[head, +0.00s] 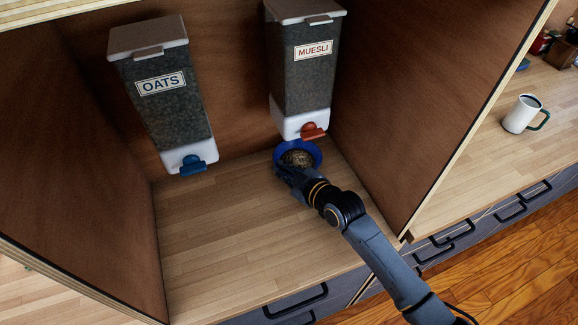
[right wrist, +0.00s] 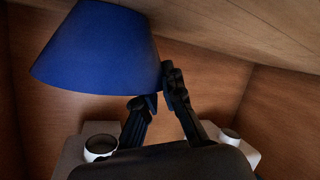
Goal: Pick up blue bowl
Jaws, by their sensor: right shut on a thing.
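The blue bowl (head: 297,146) is below the muesli dispenser's red spout, at the back of the wooden cabinet floor. It holds a greyish-brown grainy food (head: 298,158). My right gripper (head: 284,173) is shut on the near-left side of the bowl. In the right wrist view the bowl (right wrist: 100,50) fills the upper left, and the fingers (right wrist: 158,92) meet at its rim. I cannot tell whether the bowl rests on the surface or is slightly lifted. My left gripper is not in view.
The muesli dispenser (head: 303,80) hangs just above the bowl, and the oats dispenser (head: 165,105) hangs to the left. Wooden side walls (head: 430,90) enclose the space. The cabinet floor (head: 215,240) at left and front is clear. A white mug (head: 518,115) stands on the right counter.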

